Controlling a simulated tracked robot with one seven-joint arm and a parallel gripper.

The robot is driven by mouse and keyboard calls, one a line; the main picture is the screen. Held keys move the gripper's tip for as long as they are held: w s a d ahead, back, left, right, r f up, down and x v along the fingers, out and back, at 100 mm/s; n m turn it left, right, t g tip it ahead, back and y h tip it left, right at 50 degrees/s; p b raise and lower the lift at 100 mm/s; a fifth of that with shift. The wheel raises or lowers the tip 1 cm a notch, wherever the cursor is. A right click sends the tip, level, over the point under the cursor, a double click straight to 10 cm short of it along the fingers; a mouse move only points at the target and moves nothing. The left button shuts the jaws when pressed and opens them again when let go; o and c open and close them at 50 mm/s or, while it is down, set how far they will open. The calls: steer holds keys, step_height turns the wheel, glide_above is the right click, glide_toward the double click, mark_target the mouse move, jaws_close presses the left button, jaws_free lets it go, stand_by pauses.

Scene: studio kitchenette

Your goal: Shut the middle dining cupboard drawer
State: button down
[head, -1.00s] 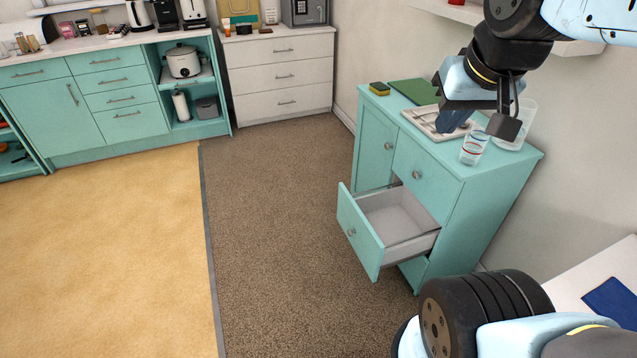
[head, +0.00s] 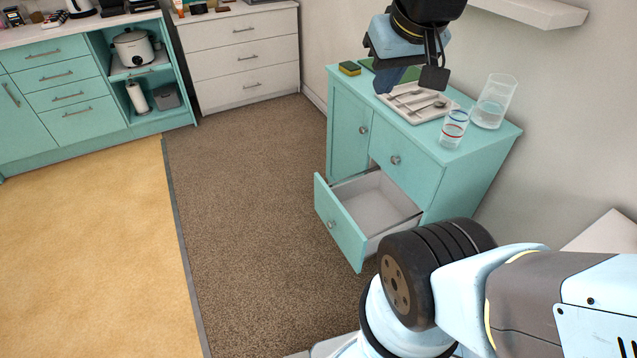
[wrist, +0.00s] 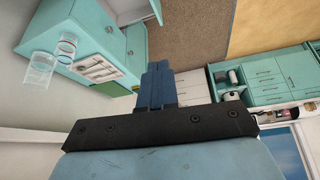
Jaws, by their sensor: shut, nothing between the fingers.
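The teal dining cupboard (head: 468,185) stands against the right wall. Its middle drawer (head: 340,231) is pulled well out, with a round knob on its front and an empty grey inside. The drawer above it (head: 405,166) is shut. Below the open drawer, the cupboard front is hidden by my arm. In the wrist view the cupboard (wrist: 80,22) shows at the upper left, tilted. My gripper (head: 388,82) is above the back of the cupboard top, apart from the drawer. Its blue fingers (wrist: 157,84) are together and empty.
On the cupboard top are a grey cutlery tray (head: 424,113), a striped glass (head: 453,129), a clear pitcher (head: 493,101), a sponge (head: 350,69) and a green board. A wall shelf (head: 535,13) is at the upper right. The brown carpet (head: 235,200) before the drawer is clear.

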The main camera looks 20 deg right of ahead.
steer(key=w+a+f+n+g+h, duration=0.2)
steer(key=w+f+n+h, duration=0.1)
steer(key=w+f+n, duration=0.85)
steer(key=w+a+f+n+g+h, duration=0.25)
steer(key=w+f+n, duration=0.6)
steer(key=w, duration=0.65)
steer(key=w+a+f+n+h, duration=0.1)
steer(key=w+f+n, duration=0.25)
steer(key=f, duration=0.45)
steer(key=w+a+f+n+h, duration=0.15)
steer(key=f+n, duration=0.25)
steer(key=f, duration=0.4)
steer(key=n+h, duration=0.1)
steer(key=n, duration=0.9)
glide_toward(329, 198)
step_height(329, 198, down, 4)
steer(key=d, duration=0.3)
steer(key=shift+d+t, duration=0.15)
steer(key=shift+t, duration=0.2)
steer(key=shift+w+d, duration=0.1)
steer(key=shift+d, duration=0.35)
